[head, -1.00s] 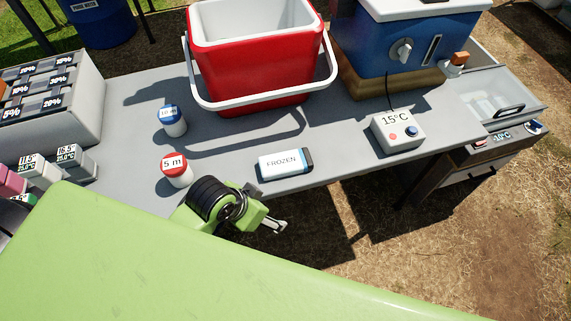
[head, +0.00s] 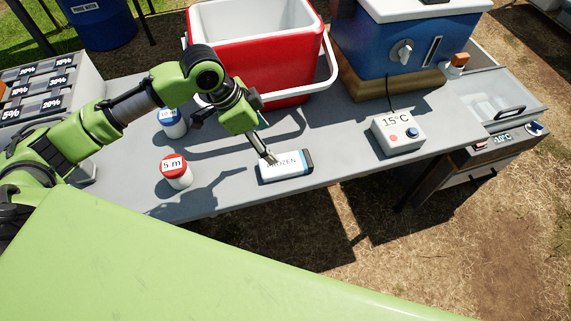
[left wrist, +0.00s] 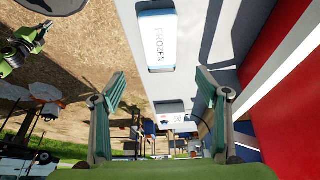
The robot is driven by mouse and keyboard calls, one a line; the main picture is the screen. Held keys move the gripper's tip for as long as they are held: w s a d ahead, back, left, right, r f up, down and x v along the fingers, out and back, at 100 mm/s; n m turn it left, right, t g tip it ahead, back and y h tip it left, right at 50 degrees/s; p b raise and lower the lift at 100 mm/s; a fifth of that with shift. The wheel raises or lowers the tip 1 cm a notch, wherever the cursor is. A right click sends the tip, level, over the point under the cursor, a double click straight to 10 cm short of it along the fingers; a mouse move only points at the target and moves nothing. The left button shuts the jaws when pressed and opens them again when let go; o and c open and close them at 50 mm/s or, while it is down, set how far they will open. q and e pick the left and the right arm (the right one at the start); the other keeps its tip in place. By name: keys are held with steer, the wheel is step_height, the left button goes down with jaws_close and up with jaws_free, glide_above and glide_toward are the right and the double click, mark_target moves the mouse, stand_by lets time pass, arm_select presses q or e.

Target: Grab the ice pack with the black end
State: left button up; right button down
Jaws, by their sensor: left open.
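The ice pack (head: 288,171) is a white block marked FROZEN with a black end at its right. It lies flat near the front edge of the grey table and also shows in the left wrist view (left wrist: 156,42), top centre. My left gripper (head: 270,157) reaches down from above, and its tip overlaps the pack's upper edge in the head view. In the left wrist view its two fingers (left wrist: 160,90) are spread with nothing between them.
A red cooler (head: 268,65) with a white handle stands behind the pack. A red-capped jar (head: 176,172) and a blue-capped jar (head: 172,124) stand to the left. A 15°C control box (head: 398,132) sits to the right. The table around the pack is mostly clear.

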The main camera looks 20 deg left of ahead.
arm_select(q)
glide_above(285, 163)
steer(key=s+a, duration=0.1)
steer(key=a, duration=0.1)
step_height(285, 163, down, 7)
steer(key=shift+s+d+r, duration=0.1)
steer(key=shift+d, duration=0.05)
steer(key=shift+a+p+x, duration=0.1)
steer(key=shift+p+x, duration=0.1)
steer(key=shift+x, duration=1.25)
steer(key=shift+a+p+x, duration=0.15)
steer(key=shift+p+x, duration=0.05)
steer(key=shift+x, duration=1.25)
steer(key=c, duration=1.4)
